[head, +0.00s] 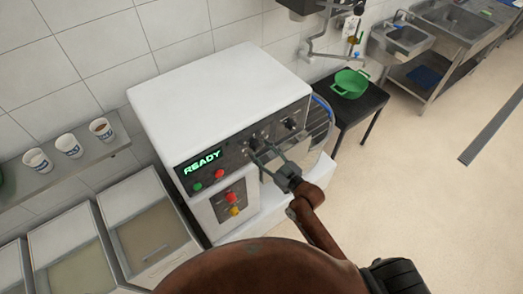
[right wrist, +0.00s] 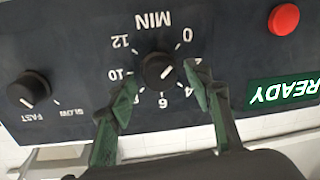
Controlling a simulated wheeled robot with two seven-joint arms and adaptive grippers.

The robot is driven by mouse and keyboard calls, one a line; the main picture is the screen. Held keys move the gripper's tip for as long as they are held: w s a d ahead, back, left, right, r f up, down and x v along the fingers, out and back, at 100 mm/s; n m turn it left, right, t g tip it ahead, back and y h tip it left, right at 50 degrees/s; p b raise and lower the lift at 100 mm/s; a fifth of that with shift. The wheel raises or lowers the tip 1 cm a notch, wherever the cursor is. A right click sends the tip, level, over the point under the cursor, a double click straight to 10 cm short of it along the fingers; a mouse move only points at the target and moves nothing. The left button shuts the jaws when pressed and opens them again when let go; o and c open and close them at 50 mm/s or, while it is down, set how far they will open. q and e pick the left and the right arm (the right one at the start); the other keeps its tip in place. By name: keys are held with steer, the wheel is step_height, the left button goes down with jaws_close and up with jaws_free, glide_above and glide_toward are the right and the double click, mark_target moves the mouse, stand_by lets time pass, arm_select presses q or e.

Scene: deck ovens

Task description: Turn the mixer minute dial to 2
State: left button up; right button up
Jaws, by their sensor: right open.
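The mixer (head: 215,95) is a white box with a dark control panel. Its minute dial (right wrist: 158,69), a black round knob under the word MIN, shows upside down in the right wrist view, ringed by even numbers from 0 to 12. A short white mark is on the knob's right part; the exact number it points to is hard to tell. My right gripper (right wrist: 160,80) is open, with one green finger on each side of the dial, apart from it. The right finger partly covers the 2 and 4 side. In the head view my right gripper (head: 264,154) is at the panel.
A second knob (right wrist: 28,88), marked SLOW and FAST, sits beside the dial. The green READY display (head: 202,162) and red button (right wrist: 284,19) are on the other side. Cups (head: 69,146) stand on a shelf. A green pot (head: 350,83) is on a black table.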

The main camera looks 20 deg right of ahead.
steer(key=shift+c, duration=0.4)
steer(key=c, duration=1.1)
steer(key=shift+m, duration=0.3)
steer(key=m+p, duration=0.2)
steer(key=m, duration=0.1)
steer(key=shift+m, duration=0.3)
steer(key=shift+m+t+p, duration=0.4)
steer(key=shift+m+p, duration=0.7)
steer(key=shift+m, duration=1.2)
steer(key=shift+f, duration=0.1)
